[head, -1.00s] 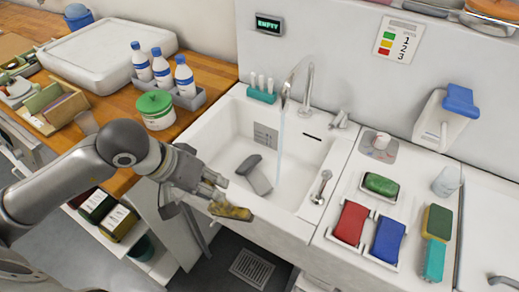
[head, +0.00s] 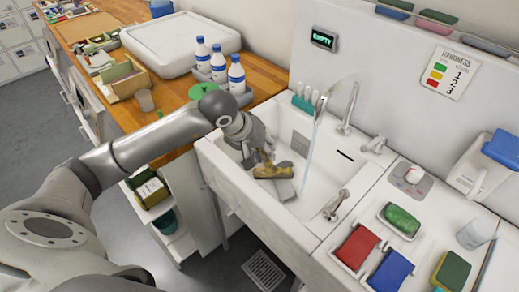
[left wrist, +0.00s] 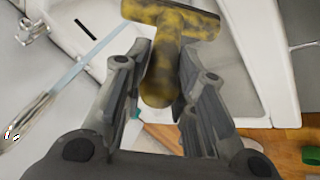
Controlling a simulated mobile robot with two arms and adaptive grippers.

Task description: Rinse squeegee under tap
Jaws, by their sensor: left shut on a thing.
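My left gripper (head: 258,158) is shut on the squeegee, over the sink basin (head: 222,169). The squeegee (head: 272,171) is yellow with dark grimy patches. In the left wrist view the squeegee (left wrist: 168,45) has its handle between my two fingers (left wrist: 162,75) and its crosswise head beyond them. The tap (head: 348,108) runs; its water stream (head: 311,150) falls to the right of the squeegee, apart from it in the head view. The stream also shows in the left wrist view (left wrist: 82,65), left of the squeegee. My right gripper is not in view.
A grey object (head: 285,190) lies in the basin, partly hidden by the squeegee. Red (head: 357,246) and blue (head: 390,270) pads and a green sponge (head: 402,219) lie on the right counter. Bottles (head: 219,64) stand on the wooden bench behind my arm.

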